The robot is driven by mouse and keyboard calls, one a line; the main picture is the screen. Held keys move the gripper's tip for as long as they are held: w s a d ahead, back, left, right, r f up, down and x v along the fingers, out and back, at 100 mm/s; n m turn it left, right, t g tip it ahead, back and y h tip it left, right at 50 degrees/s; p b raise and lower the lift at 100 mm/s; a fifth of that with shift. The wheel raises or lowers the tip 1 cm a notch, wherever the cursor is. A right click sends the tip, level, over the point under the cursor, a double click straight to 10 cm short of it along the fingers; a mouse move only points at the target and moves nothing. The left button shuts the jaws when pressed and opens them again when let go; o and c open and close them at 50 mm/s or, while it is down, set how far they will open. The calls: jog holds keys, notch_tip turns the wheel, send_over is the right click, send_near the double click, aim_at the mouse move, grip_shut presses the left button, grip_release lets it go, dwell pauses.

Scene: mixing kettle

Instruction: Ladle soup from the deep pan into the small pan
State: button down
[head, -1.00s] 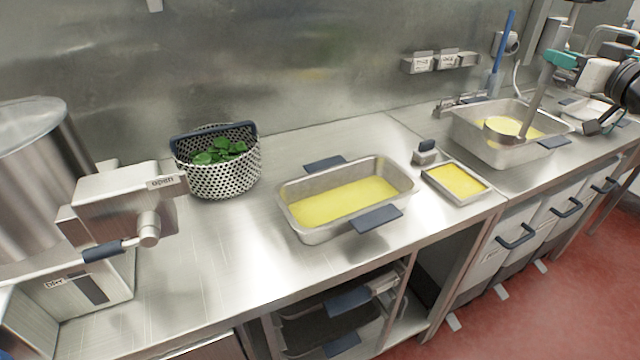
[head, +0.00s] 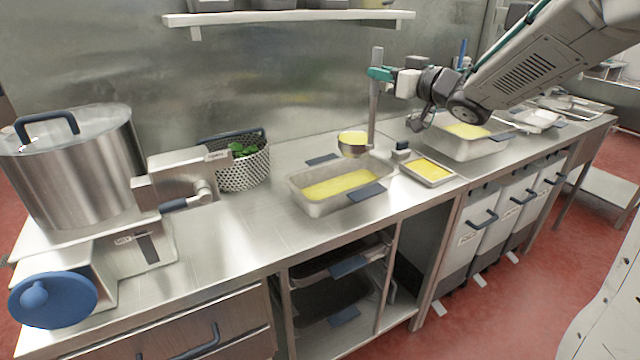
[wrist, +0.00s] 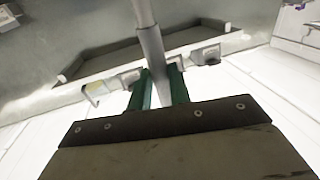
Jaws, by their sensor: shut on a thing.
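My gripper (head: 381,74), with green fingers, is shut on the upright steel handle of the ladle (head: 374,110). The wrist view shows the fingers (wrist: 160,88) on either side of the handle (wrist: 150,45). The ladle bowl holds yellow soup and looks level, in front of or above the back right rim of the middle pan (head: 308,205); its exact height is unclear. That pan has dark blue handles and holds yellow soup. The deep pan (head: 468,150) with yellow soup stands farther right, partly behind my arm. A small shallow pan (head: 447,182) with yellow contents lies between them.
A perforated basket (head: 245,178) with green leaves stands left of the middle pan. A large kettle (head: 75,170) is at far left, with a blue knob (head: 52,300) in front. A wall shelf (head: 290,17) hangs above.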

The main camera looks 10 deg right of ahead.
jog(key=s+a+f, duration=0.1)
jog(key=s+a, duration=0.1)
jog(key=a, duration=0.6)
jog(key=s+a+f, duration=0.1)
jog(key=s+a, duration=0.2)
jog(key=a, duration=0.6)
jog(key=shift+a+m+h, duration=0.2)
jog(key=shift+m+h, duration=0.1)
jog(key=shift+h, duration=0.1)
